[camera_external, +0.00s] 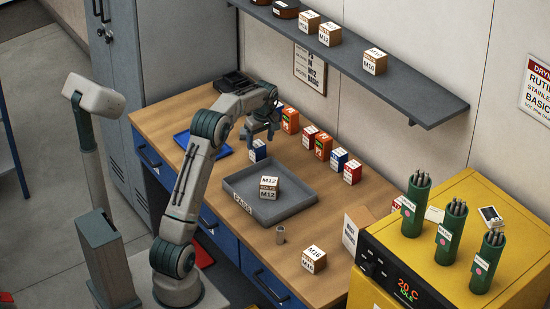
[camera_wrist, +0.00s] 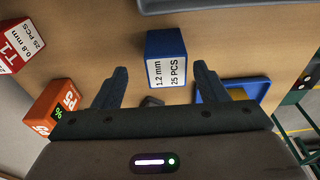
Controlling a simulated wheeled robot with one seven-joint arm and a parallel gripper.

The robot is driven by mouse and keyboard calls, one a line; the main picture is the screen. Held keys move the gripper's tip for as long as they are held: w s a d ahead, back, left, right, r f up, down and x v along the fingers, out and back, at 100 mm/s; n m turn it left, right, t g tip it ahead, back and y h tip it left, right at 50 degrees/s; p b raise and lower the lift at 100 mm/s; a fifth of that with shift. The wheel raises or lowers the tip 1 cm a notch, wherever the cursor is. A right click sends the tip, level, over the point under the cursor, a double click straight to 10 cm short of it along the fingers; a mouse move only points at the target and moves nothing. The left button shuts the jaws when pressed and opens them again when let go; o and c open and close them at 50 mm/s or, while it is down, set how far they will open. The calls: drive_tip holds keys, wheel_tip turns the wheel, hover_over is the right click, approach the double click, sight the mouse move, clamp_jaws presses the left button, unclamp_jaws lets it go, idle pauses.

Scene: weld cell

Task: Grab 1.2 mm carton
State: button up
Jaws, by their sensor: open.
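The 1.2 mm carton (camera_wrist: 166,52) is a small blue box with a white label reading "1.2 mm 25 PCS" in the wrist view. In the external view a blue and white carton (camera_external: 258,151), which appears to be the same one, stands on the bench behind the grey tray's left corner. My gripper (camera_external: 259,136) is above and close to it, pointing down. In the wrist view my gripper (camera_wrist: 161,72) is open and empty, its fingers on either side of the carton's near end.
An orange carton (camera_wrist: 57,108) and a red 0.8 mm carton (camera_wrist: 17,45) lie left in the wrist view. A blue tray (camera_external: 219,153) lies left. Several cartons stand along the wall, below a shelf (camera_external: 415,93).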

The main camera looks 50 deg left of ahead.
sight(257, 151)
drive_tip(key=shift+s+a+f+p, duration=0.1)
drive_tip(key=shift+a+f+p, duration=0.05)
drive_tip(key=shift+f, duration=0.85)
drive_tip(key=shift+s+a+f+p, duration=0.15)
drive_tip(key=shift+a+f, duration=0.05)
drive_tip(key=shift+f, duration=0.75)
drive_tip(key=shift+s+a+f+p, duration=0.1)
drive_tip(key=shift+a+f+p, duration=0.05)
drive_tip(key=shift+f, duration=0.85)
drive_tip(key=c, duration=1.1)
